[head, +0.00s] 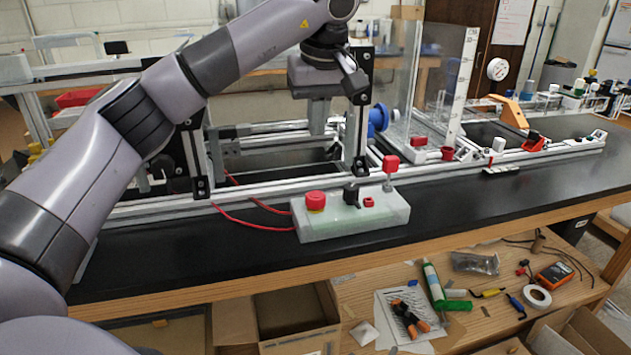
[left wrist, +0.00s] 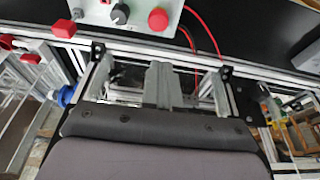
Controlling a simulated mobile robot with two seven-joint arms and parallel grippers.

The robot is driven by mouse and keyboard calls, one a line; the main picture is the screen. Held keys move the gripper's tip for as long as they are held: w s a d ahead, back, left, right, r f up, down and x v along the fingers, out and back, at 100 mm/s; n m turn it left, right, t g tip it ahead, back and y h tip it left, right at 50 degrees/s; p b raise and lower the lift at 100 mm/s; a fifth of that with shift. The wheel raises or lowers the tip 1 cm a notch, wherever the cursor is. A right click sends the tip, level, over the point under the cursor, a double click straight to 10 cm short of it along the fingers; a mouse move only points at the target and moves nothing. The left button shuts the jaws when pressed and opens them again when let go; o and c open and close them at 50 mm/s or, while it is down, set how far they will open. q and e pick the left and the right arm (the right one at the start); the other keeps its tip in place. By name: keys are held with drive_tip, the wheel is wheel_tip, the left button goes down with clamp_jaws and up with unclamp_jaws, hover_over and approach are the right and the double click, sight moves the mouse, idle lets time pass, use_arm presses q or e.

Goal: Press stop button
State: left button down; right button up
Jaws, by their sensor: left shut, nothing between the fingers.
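The stop button is probably the round red mushroom button (head: 315,201) at the left end of a pale control box (head: 340,224). A black knob (head: 351,194) and a small red switch (head: 369,202) are on the same box. In the left wrist view the red button (left wrist: 158,19) is at the top, beside the black knob (left wrist: 119,14). My left gripper (head: 317,128) is shut and empty, pointing down over the extrusion frame, behind the box and apart from the button. Its fingers (left wrist: 158,75) show in the left wrist view. My right gripper is not in view.
Aluminium rails (head: 255,192) run behind the box, with an upright post close right of my left gripper. Red cables (head: 245,222) run left from the box. Black bench top is clear in front.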

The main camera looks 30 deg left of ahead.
use_arm(q)
drive_tip(key=shift+f, duration=0.1)
approach(312, 194)
drive_tip(key=x, duration=0.5)
drive_tip(key=shift+w+a, duration=0.15)
drive_tip(key=shift+a, duration=0.05)
drive_tip(key=shift+f, duration=0.75)
